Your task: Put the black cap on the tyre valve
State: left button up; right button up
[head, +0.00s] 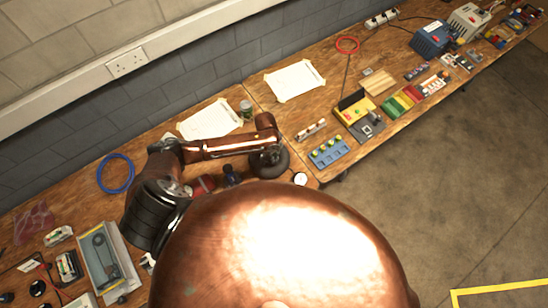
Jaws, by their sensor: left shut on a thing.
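My left arm comes in from the left, runs along the bench and bends down at the wrist. My left gripper (268,153) is at its end, over a dark round thing (271,165) that looks like the tyre on the bench. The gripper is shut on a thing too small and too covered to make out. I cannot make out the black cap or the tyre valve. I cannot tell whether the gripper touches the tyre. My right gripper is not in view.
A small can (246,110) and white paper sheets (295,81) lie behind the arm. A blue ring (115,174) is at left. A blue block with green knobs (328,152) and a yellow device (355,107) stand to the right. My copper body hides the near bench.

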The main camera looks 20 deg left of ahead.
pick_arm(q)
jog(key=shift+f+b, duration=0.35)
jog(key=shift+f, duration=0.3)
jog(key=o, duration=0.8)
jog(key=r, duration=0.4)
jog(key=a+r, duration=0.1)
jog(key=r, duration=0.7)
jog(key=shift+a, duration=0.25)
jog(key=shift+f, duration=0.1)
